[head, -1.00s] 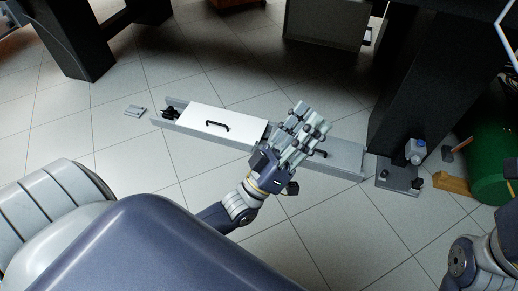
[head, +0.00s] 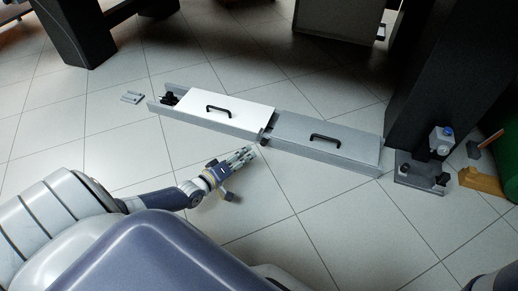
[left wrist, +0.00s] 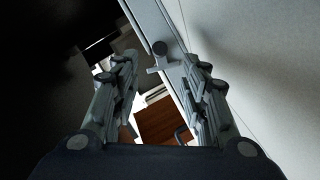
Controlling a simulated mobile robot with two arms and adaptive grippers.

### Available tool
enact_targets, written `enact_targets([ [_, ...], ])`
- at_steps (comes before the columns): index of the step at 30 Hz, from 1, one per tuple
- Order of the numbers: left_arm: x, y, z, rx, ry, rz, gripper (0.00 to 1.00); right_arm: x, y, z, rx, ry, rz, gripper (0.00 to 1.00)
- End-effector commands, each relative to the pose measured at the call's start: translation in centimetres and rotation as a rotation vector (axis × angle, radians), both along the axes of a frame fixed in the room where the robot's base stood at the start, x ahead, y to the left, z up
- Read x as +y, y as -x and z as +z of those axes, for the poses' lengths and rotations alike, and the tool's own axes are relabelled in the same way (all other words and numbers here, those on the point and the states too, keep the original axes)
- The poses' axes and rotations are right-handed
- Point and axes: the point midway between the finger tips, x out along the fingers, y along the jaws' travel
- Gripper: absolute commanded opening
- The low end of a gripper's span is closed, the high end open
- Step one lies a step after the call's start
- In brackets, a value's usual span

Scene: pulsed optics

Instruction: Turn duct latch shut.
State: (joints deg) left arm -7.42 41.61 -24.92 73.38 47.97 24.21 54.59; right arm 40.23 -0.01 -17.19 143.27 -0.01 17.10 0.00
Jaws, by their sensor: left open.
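The duct (head: 215,128) is a long low channel on the floor with a white cover (head: 200,105) and a grey cover (head: 345,140), each with a black handle. The latch (head: 263,139) is a small dark knob on the near side wall, close to where the covers meet. My left gripper (head: 246,155) is open and empty, low on the near side of the duct, its fingers pointing at the latch. In the left wrist view, the latch (left wrist: 157,56) shows ahead between the spread fingers (left wrist: 158,65), apparently apart from them. My right gripper is out of view.
A dark column (head: 425,85) stands beyond the duct's right end, with a base plate and a blue-capped bottle (head: 441,141) near its foot. A small grey piece (head: 132,97) lies off the left end. Tiled floor in front is clear.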

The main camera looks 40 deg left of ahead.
Motion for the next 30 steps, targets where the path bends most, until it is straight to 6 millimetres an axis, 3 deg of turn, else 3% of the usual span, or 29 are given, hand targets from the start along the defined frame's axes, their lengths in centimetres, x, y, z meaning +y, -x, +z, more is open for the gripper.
enact_targets([
  [3,-0.3,-2.4,-1.0,-0.005,0.0,-0.001,0.41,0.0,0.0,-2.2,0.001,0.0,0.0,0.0],
  [13,-0.9,-7.2,-1.9,-0.003,0.0,-0.002,0.41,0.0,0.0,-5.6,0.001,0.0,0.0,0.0],
  [27,-1.0,-8.4,-1.8,-0.001,-0.002,-0.002,0.41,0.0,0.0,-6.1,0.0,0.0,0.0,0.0],
  [28,-1.0,-8.4,-1.8,-0.001,-0.002,-0.002,0.38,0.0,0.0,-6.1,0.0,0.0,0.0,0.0],
  [30,-1.0,-8.4,-1.8,-0.001,-0.002,-0.002,0.23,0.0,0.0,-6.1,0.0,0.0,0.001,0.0],
])
